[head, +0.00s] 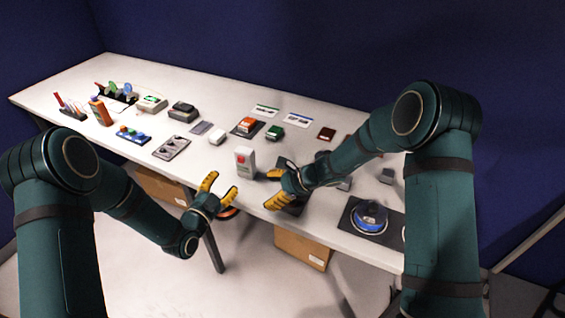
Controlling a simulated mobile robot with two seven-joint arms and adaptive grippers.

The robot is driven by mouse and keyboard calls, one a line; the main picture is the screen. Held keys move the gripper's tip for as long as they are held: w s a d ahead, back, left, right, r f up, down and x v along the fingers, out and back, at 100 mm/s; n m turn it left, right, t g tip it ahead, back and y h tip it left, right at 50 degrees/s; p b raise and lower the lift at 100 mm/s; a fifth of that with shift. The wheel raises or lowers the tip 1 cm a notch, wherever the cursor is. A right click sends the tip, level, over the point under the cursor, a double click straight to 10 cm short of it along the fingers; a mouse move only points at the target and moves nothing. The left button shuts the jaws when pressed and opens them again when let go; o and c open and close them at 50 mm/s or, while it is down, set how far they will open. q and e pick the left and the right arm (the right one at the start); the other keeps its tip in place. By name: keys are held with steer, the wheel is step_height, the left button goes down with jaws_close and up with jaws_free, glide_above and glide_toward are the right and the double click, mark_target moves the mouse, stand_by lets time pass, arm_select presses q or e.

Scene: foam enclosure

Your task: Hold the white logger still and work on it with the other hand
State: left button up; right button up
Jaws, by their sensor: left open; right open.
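The white logger (246,169) appears to be the upright white box with a red spot on its front, standing near the front edge of the table. My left gripper (224,190) has yellow fingers spread open, in front of and to the left of the white logger, around the table's front edge. My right gripper (271,189) is open with yellow fingers just to the right of the logger. Neither gripper visibly holds anything. Any gap between the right fingers and the logger is hard to judge.
The white table (200,83) carries several small devices. An orange bottle (100,112), a grey panel (172,147) and an orange-topped device (247,125) stand left and behind. A blue round item (370,214) sits at right. Cardboard boxes (301,248) lie beneath.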

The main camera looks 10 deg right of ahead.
mark_target(246, 165)
steer(key=w+d+r+m+t, duration=0.1)
steer(key=w, duration=0.1)
steer(key=w+d+r+m+t+y, duration=0.1)
steer(key=m, duration=0.1)
steer(key=w+d+r+m, duration=0.1)
steer(key=w+r, duration=0.1)
steer(key=shift+w+d+m+t, duration=0.3)
steer(key=shift+d+t, duration=0.1)
steer(key=shift+m, duration=0.3)
steer(key=x, duration=0.9)
steer(key=w+r+x, duration=0.1)
steer(key=x, duration=0.3)
steer(key=shift+w+a, duration=0.15)
jaws_close()
arm_select(q)
jaws_close()
arm_select(e)
steer(key=shift+f, duration=0.1)
